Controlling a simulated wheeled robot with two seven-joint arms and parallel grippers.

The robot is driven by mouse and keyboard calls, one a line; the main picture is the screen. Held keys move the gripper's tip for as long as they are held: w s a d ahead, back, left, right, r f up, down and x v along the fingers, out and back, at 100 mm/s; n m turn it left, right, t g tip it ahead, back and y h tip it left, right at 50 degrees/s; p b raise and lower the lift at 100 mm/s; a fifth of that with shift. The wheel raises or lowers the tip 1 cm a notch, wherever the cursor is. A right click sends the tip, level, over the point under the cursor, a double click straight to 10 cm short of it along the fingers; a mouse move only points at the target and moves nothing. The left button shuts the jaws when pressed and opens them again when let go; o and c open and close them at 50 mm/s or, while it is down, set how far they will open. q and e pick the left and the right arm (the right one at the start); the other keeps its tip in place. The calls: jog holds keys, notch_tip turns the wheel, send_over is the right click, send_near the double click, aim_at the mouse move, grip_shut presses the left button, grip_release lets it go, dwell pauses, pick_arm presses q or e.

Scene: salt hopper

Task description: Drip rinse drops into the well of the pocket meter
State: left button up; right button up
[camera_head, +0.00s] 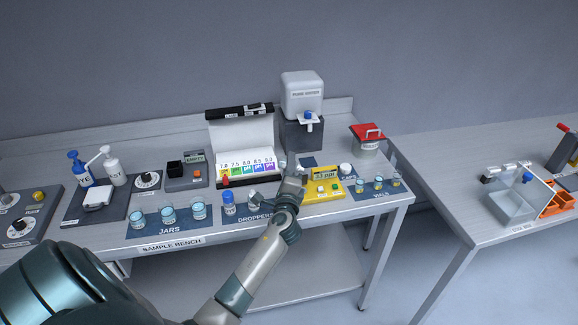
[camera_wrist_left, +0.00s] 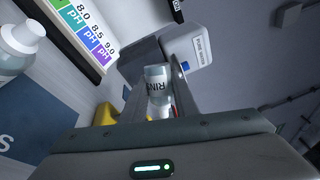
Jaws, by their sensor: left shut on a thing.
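My left gripper (camera_head: 291,178) is above the bench, just left of the yellow pocket meter (camera_head: 324,187). In the left wrist view its fingers (camera_wrist_left: 155,105) are shut on a clear bottle with dark lettering, the rinse dropper (camera_wrist_left: 157,82). The bottle looks tilted in that view, and the gripper mostly hides it in the head view. The meter lies on the bench with buttons on its face; its well is too small to make out. A yellow patch (camera_wrist_left: 106,114) beside the fingers in the wrist view may be the meter. My right gripper is not in view.
Dropper bottles (camera_head: 228,204) stand on the mat left of my forearm, beside several jars (camera_head: 168,211). Vials (camera_head: 378,182) stand right of the meter. Behind are a pH colour chart (camera_head: 245,169), a water container (camera_head: 302,95) and a red-lidded pot (camera_head: 368,145).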

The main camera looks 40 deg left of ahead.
pick_arm(q)
jog(key=n, duration=0.2)
jog(key=r+n+p, duration=0.1)
jog(key=n, duration=0.1)
jog(key=r+n, duration=0.1)
jog(key=shift+n+g, duration=0.3)
jog(key=shift+n, duration=0.1)
jog(key=n+p, duration=0.2)
jog(key=n, duration=0.1)
jog(key=shift+r+h, duration=0.4)
jog(key=n+p, duration=0.1)
jog(key=n, duration=0.1)
jog(key=r+n+h+p, duration=0.1)
jog(key=n+p, duration=0.1)
jog(key=n, duration=0.1)
jog(key=r+n+p, duration=0.1)
jog(key=n, duration=0.1)
jog(key=shift+n, duration=0.4)
jog(key=shift+n+h+p, duration=0.35)
jog(key=shift+n+h, duration=0.05)
jog(key=shift+n, duration=1.1)
